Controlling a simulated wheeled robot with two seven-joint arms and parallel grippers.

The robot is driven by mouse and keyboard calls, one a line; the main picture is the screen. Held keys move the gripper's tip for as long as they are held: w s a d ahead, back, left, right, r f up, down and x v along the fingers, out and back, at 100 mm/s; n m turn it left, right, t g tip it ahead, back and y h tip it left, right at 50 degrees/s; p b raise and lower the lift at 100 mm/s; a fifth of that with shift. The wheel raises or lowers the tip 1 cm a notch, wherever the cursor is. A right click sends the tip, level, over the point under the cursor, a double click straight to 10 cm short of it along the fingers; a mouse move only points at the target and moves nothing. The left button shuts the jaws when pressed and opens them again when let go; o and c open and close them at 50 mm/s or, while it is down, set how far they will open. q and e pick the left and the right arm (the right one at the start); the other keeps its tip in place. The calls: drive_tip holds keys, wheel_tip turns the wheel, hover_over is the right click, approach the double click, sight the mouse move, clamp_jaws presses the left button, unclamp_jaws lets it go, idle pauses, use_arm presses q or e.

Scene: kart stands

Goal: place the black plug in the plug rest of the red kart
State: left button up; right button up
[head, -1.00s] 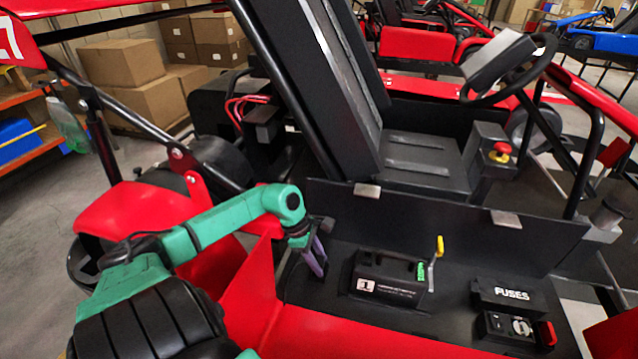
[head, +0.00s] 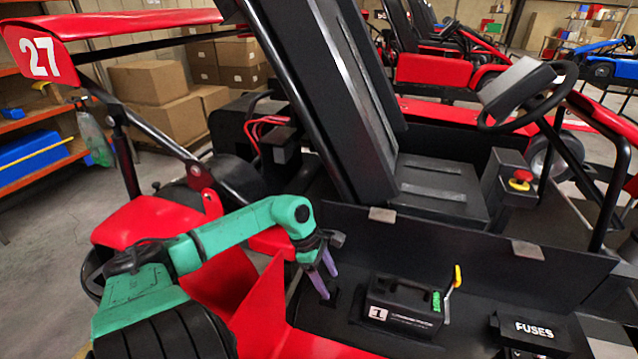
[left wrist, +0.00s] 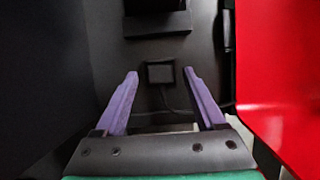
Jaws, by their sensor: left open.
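My left gripper (head: 327,285) has two purple fingers and is open, pointing down at the black floor panel of the red kart (head: 155,218). In the left wrist view the fingers (left wrist: 160,80) stand apart with nothing clasped between them. A small dark square piece with a raised rim (left wrist: 160,72) lies on the panel between and just beyond the fingertips, with a thin cable-like line running from it. It shows as a small black shape (head: 333,296) beside the fingertips in the head view. Whether it is the black plug, the plug rest or both together, I cannot tell. My right gripper is out of view.
A low black wall (head: 460,250) and the seat (head: 440,182) rise behind. A red panel (head: 255,310) stands close left.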

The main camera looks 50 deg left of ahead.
use_arm(q)
drive_tip(key=b+v, duration=0.1)
drive_tip(key=v, duration=0.8)
drive_tip(key=shift+a+r, duration=0.15)
